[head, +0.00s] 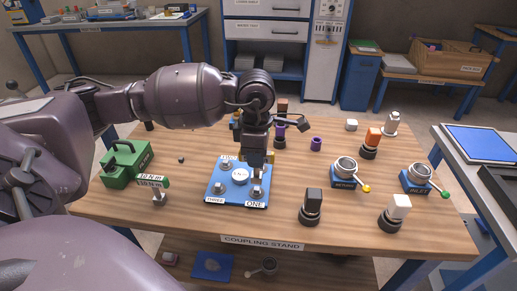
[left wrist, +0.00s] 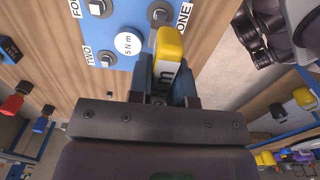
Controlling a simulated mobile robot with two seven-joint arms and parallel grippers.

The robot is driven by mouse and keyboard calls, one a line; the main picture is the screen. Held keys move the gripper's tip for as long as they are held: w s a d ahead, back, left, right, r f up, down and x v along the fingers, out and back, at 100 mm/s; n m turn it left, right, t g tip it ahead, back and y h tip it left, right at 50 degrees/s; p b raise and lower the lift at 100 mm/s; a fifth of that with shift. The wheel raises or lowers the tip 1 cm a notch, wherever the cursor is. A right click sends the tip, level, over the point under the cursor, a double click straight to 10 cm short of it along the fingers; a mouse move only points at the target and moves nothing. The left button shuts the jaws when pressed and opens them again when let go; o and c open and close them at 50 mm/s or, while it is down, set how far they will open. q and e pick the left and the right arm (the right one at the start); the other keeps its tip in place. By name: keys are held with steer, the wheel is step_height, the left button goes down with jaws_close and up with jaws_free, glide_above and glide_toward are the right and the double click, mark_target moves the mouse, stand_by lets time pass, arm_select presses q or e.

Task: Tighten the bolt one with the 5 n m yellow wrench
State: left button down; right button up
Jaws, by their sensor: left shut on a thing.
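The blue plate (head: 228,198) lies on the wooden table with labelled bolts around a white disc (head: 240,175) marked 5 N m. Bolt one (head: 257,191) stands at its front right, above the ONE label; it also shows in the left wrist view (left wrist: 158,14). My left gripper (head: 256,160) is above the plate's right part, shut on the yellow wrench (left wrist: 170,50). In the left wrist view the wrench's yellow end points towards bolt one. Most of the wrench is hidden in the head view, and I cannot tell whether it touches the bolt. My right gripper is not in view.
A green case (head: 127,163) and a green-labelled 10 N m wrench (head: 159,192) are left of the plate. A black-topped piece (head: 312,206), a white-topped piece (head: 395,212) and two blue-based round fittings (head: 347,178) are to the right. The table's front edge is near.

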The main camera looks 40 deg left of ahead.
arm_select(q)
steer(key=shift+f, duration=0.8)
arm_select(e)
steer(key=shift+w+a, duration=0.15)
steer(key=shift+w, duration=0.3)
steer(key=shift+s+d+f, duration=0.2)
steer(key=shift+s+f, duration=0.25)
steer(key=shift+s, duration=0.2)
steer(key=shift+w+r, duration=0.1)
